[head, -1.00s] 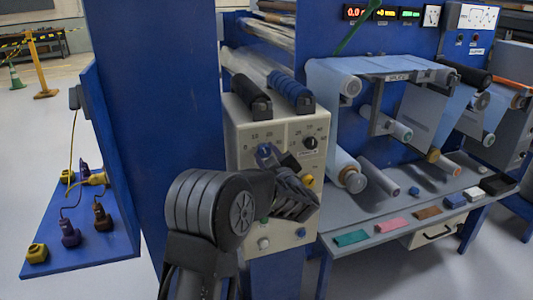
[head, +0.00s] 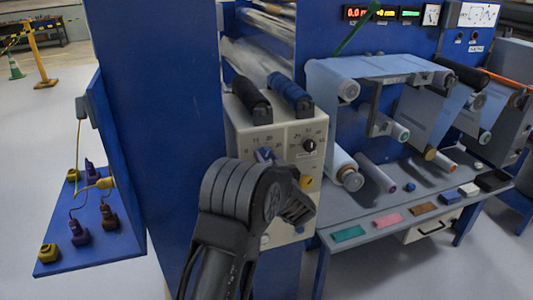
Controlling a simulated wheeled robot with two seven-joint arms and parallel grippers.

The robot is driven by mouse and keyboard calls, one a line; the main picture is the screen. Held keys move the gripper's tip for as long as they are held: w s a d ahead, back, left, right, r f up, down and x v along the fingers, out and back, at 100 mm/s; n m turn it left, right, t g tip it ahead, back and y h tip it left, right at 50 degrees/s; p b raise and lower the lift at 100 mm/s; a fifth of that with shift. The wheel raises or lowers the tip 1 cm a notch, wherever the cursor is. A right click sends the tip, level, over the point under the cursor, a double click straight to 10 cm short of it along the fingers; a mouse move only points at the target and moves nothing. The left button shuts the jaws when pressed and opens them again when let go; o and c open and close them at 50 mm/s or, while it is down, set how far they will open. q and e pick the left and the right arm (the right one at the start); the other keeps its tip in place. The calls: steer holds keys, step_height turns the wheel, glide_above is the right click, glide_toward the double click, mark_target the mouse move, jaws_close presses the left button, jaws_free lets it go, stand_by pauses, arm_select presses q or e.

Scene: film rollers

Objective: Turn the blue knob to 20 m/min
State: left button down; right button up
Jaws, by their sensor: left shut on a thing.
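The blue knob (head: 264,154) is on the upper left of the beige control panel (head: 306,222), under a numbered scale. Only its upper part shows, and its pointer setting cannot be read. My left arm comes up from below in front of the panel. My left gripper (head: 272,162) reaches the blue knob and is shut on it; the dark wrist hides most of the fingers and the lower panel. My right gripper is not in view.
A black knob (head: 310,145) with its own scale is right of the blue knob. A yellow button (head: 305,181) is below it. Two rollers, black (head: 251,96) and blue (head: 290,90), lie above the panel. A tall blue wall (head: 160,120) stands left.

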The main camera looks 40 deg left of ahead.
arm_select(q)
steer(key=shift+m, duration=0.3)
steer(key=c, duration=0.9)
jaws_free()
steer(key=b+v, duration=0.1)
steer(key=v, duration=0.6)
steer(key=shift+s+d, duration=0.25)
steer(key=shift+d, duration=0.1)
